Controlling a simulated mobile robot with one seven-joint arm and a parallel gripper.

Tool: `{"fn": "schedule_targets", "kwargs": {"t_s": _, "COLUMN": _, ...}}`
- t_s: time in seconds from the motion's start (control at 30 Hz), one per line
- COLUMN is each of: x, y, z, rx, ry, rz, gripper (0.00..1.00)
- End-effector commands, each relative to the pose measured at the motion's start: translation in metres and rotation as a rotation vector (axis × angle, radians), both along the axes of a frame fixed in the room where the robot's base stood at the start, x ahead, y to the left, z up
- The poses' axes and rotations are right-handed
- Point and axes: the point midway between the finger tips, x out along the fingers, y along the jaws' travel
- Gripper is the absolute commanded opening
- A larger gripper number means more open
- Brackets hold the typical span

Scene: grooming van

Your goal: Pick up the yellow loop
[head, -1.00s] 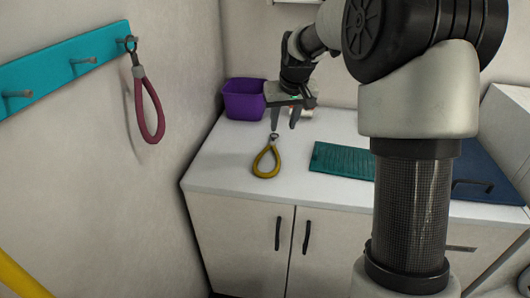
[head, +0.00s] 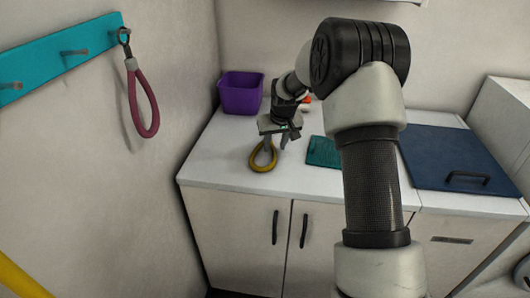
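The yellow loop (head: 263,165) lies on the white counter (head: 215,165) near its front edge, left of the teal mat. My gripper (head: 275,146) is over the upper end of the loop, fingers pointing down and spread apart. One finger overlaps the loop's top end in the picture and hides its ring. I cannot tell whether the finger touches it. Nothing shows held between the fingers.
A purple bin (head: 240,93) stands at the back left of the counter. A teal mat (head: 322,152) lies right of the loop, partly behind my arm. A blue lid with a handle (head: 455,160) is at the right. A red loop (head: 143,100) hangs from a teal hook rail (head: 90,42) on the left wall.

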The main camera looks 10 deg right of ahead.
Motion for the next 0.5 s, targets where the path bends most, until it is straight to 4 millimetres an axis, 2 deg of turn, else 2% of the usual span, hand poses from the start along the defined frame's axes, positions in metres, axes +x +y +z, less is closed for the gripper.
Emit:
{"fn": "schedule_targets", "kwargs": {"t_s": 0.1, "x": 0.0041, "y": 0.0010, "z": -0.0096, "rx": 0.000, "ry": 0.000, "rz": 0.001, "gripper": 0.34}}
{"fn": "schedule_targets", "kwargs": {"t_s": 0.33, "x": 0.0048, "y": 0.0009, "z": -0.0107, "rx": 0.000, "ry": -0.001, "rz": 0.001, "gripper": 0.34}}
{"fn": "schedule_targets", "kwargs": {"t_s": 0.37, "x": 0.0048, "y": 0.0009, "z": -0.0107, "rx": 0.000, "ry": -0.001, "rz": 0.001, "gripper": 0.33}}
{"fn": "schedule_targets", "kwargs": {"t_s": 0.5, "x": 0.0047, "y": 0.0009, "z": -0.0106, "rx": 0.000, "ry": -0.001, "rz": 0.001, "gripper": 0.09}}
